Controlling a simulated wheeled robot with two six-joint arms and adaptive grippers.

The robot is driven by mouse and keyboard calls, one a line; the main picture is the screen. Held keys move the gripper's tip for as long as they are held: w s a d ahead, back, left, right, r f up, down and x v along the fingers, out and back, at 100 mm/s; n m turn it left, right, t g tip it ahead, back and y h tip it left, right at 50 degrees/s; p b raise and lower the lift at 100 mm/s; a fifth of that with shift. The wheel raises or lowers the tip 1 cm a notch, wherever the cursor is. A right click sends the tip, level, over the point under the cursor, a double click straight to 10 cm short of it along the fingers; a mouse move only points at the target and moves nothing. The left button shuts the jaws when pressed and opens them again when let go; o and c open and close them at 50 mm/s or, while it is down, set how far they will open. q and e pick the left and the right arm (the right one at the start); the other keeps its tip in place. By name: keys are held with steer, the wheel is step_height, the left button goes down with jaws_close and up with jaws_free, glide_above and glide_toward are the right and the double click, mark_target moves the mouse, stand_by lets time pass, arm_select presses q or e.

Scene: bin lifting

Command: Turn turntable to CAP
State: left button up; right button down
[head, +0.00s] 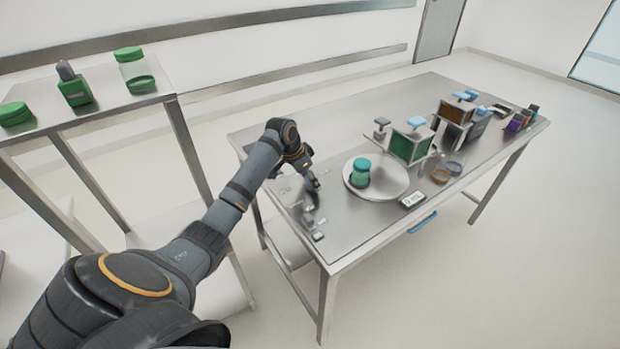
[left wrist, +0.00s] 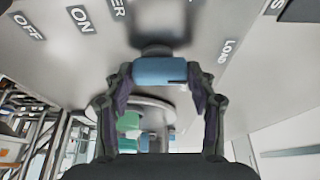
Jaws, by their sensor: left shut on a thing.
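The turntable (head: 398,184) is a round pale metal disc on the table. A jar with a teal-green lid (head: 361,166) stands on it, left of its middle. My left gripper (head: 311,184) is at the table's left part, beside the turntable. In the left wrist view the gripper (left wrist: 160,78) is shut on a blue handle (left wrist: 160,70) fixed to a grey mount. The labels OFF, ON and LOAD show on the surface around it. The turntable also shows behind the fingers in the left wrist view (left wrist: 112,104). The handle is hidden in the head view. My right gripper is not in view.
A green-panelled station (head: 410,147) with a blue top stands behind the turntable, and more stations stand farther right. Small round dishes (head: 441,175) and a label plate (head: 412,199) lie near the front edge. A shelf (head: 85,118) at left holds green-lidded items.

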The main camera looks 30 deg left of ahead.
arm_select(q)
steer(key=m, duration=0.1)
steer(key=m+h+p, duration=0.1)
steer(key=shift+w+r+m+g, duration=0.1)
steer(key=shift+r+m+g, duration=0.05)
steer(key=shift+m+g, duration=0.15)
steer(key=m, duration=0.2)
steer(key=shift+w+m+g+h+p, duration=0.1)
steer(key=shift+m+g+h+p, duration=0.2)
steer(key=shift+g+h, duration=0.1)
steer(key=m, duration=0.1)
steer(key=m+b, duration=0.1)
steer(key=m+g, duration=0.1)
steer(key=shift+w+f+m+h, duration=0.1)
steer(key=shift+f+m+h, duration=0.15)
steer(key=shift+m+h, duration=0.05)
steer(key=shift+m+g+b, duration=0.8)
steer(key=shift+m+b, duration=0.6)
steer(key=shift+m, duration=0.5)
steer(key=shift+r, duration=0.1)
steer(key=o, duration=1.2)
steer(key=shift+c, duration=0.2)
